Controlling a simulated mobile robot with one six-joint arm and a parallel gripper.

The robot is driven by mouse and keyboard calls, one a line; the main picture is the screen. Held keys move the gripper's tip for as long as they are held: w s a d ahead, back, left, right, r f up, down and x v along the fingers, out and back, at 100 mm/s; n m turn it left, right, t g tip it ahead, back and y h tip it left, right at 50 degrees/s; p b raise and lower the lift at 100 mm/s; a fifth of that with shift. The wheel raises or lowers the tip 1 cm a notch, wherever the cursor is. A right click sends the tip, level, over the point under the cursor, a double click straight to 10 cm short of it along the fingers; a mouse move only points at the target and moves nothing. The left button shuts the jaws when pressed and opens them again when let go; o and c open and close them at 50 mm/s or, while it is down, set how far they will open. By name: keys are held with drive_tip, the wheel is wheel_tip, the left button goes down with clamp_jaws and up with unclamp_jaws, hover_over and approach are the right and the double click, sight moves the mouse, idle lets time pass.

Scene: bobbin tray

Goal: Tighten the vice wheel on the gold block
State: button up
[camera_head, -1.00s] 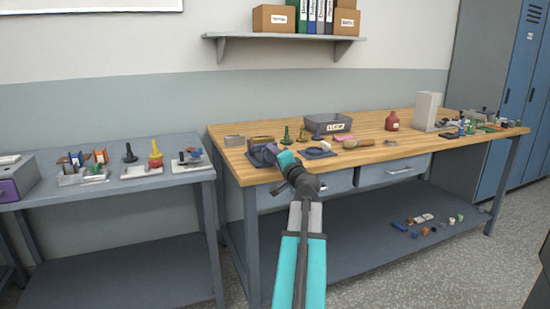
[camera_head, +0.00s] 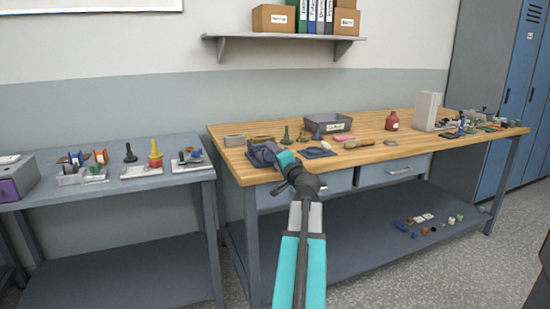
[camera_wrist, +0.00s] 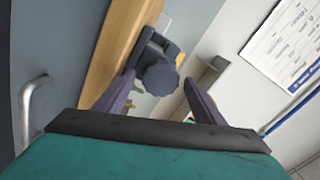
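The grey-blue vice (camera_head: 257,158) is at the front left of the wooden workbench. In the wrist view, its dark round wheel (camera_wrist: 160,80) faces me, with the vice body (camera_wrist: 150,50) behind it. A small gold patch (camera_wrist: 179,59) shows beside the vice body, probably the gold block; most of it is hidden. My gripper (camera_wrist: 159,79) is open, with one purple finger on each side of the wheel. Gaps show between the fingers and the wheel, and I see no contact. In the head view my gripper (camera_head: 277,156) hides part of the vice.
On the wooden workbench (camera_head: 400,152) stand a grey bin (camera_head: 328,123), green and blue pieces, a pink block (camera_head: 344,138) and a red bottle (camera_head: 392,121). A grey table (camera_head: 130,187) with small trays is at left. In the wrist view, a drawer handle (camera_wrist: 27,110) is at left.

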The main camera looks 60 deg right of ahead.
drive_tip(key=b+v, duration=0.8)
drive_tip(key=v, duration=0.5)
drive_tip(key=shift+s+a, duration=0.2)
drive_tip(key=shift+a, duration=0.05)
idle(0.9)
drive_tip(key=shift+s+b, duration=0.1)
drive_tip(key=shift+b, duration=0.25)
drive_tip(key=n, duration=1.2)
drive_tip(key=shift+w+r+n+p, duration=0.1)
drive_tip(key=shift+w+n+p, duration=0.2)
drive_tip(key=shift+p, duration=0.1)
